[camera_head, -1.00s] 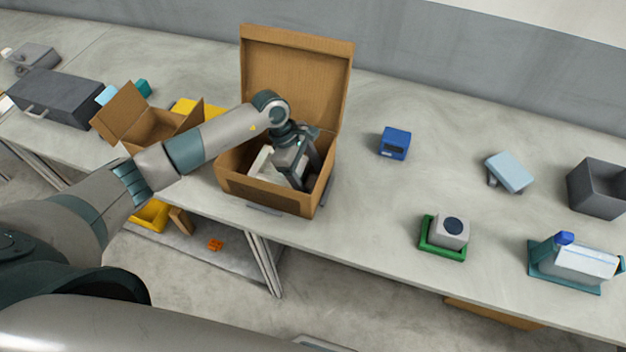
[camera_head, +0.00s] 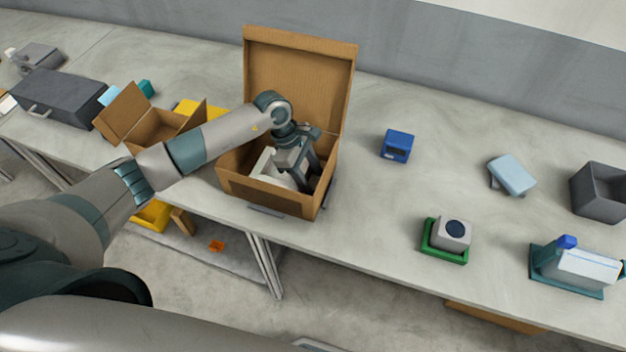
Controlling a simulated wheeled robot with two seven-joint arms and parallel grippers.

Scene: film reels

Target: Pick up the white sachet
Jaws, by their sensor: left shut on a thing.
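A white thing that looks like the sachet (camera_head: 263,163) is inside the open cardboard box (camera_head: 262,198) on the table. My left gripper (camera_head: 303,183) reaches down into this box, at the right of the white thing. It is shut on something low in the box. Its fingertips and most of what they hold are hidden by the gripper itself and the front wall, so I cannot tell its full shape. My right gripper is not in view.
The box's raised lid (camera_head: 298,78) stands behind my left arm. A smaller open box (camera_head: 150,128) is at its left. To the right are a blue device (camera_head: 397,146), a green tray (camera_head: 440,250) and a grey bin (camera_head: 600,192).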

